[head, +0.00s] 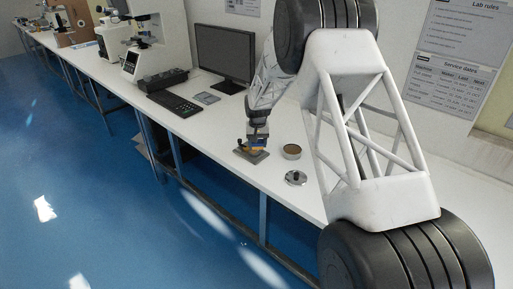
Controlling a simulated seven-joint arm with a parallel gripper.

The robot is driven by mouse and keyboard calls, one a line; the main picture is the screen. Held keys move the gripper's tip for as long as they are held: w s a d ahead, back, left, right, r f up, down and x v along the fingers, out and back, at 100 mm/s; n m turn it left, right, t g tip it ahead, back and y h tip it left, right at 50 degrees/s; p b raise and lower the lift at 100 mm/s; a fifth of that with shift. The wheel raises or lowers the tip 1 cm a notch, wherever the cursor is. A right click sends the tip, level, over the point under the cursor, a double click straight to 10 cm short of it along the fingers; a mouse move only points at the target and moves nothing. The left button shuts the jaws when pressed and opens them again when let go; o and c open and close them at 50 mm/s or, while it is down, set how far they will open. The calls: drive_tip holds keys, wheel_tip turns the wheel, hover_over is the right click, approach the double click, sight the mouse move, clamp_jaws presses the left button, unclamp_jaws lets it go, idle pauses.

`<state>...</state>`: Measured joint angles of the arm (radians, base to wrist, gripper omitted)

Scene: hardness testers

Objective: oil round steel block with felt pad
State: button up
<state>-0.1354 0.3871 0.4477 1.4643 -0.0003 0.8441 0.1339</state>
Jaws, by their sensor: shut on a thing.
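My gripper (256,138) is low over the white bench, at the end of my arm, and is shut on a small tan and blue thing that looks like the felt pad (254,147). Under it lies a flat grey mat or plate (243,155). Whether the pad touches what is below cannot be told at this size. The round steel block cannot be made out clearly; the gripper and pad may hide it. To the right stands a round open tin (291,152) with a brownish inside. In front of the tin lies a round metal lid-like piece with a dark knob (295,178).
A monitor (225,52), a keyboard (174,103) and a small grey pad (207,98) are on the bench (225,125) to the left. White testers (150,45) stand farther back. The bench's front edge is close to the mat.

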drive_tip(key=shift+r, duration=2.35)
